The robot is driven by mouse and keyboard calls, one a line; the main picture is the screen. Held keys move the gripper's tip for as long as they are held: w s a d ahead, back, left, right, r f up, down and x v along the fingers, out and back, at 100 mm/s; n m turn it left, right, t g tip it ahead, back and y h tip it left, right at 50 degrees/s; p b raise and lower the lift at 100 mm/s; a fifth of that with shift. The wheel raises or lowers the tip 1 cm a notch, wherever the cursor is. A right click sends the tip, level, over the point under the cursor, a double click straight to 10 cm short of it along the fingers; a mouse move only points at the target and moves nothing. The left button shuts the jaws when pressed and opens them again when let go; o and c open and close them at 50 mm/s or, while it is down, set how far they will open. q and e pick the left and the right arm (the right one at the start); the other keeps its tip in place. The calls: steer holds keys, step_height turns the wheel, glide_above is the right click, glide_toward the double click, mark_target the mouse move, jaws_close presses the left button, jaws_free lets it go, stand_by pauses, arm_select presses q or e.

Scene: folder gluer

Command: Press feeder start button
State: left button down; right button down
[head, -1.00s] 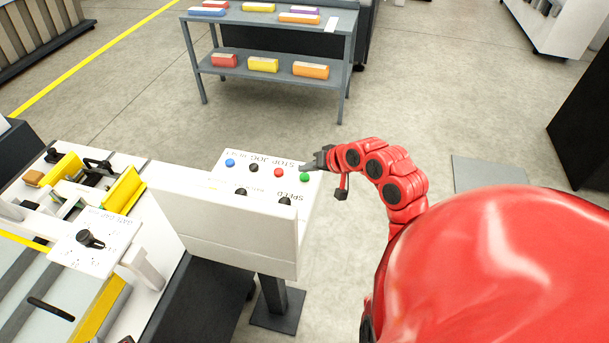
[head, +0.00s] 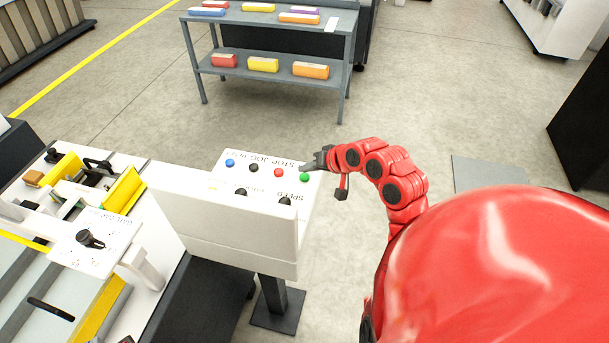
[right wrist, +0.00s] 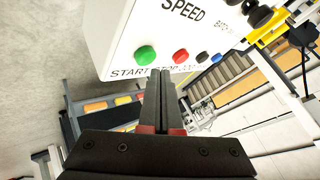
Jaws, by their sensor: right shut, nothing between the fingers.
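The control panel (head: 262,184) is a white box on a dark post, with a row of blue, black, red and green buttons and black knobs. The green button (head: 304,177) is at the right end of the row; in the right wrist view the green button (right wrist: 146,55) sits above the printed word START. The red button (head: 278,172) is beside it. My right gripper (head: 306,167) is shut and empty, its tips close to the green button. In the right wrist view its fingers (right wrist: 160,75) point at the panel just below and right of the green button. Contact cannot be told. My left gripper is out of view.
A machine with a white deck and yellow guides (head: 125,190) stands at the left of the panel. A grey two-shelf table (head: 275,70) with coloured boxes stands behind. The floor right of the panel is open, with a grey plate (head: 490,173) on it.

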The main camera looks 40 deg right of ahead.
mark_target(307, 178)
steer(key=shift+f, duration=0.2)
steer(key=shift+f, duration=0.25)
steer(key=shift+f, duration=0.45)
stand_by(0.8)
steer(key=shift+r, duration=0.1)
steer(key=shift+r+p, duration=0.5)
steer(key=shift+r, duration=0.3)
steer(key=shift+r+p, duration=1.9)
steer(key=shift+r, duration=0.7)
steer(key=shift+f, duration=0.1)
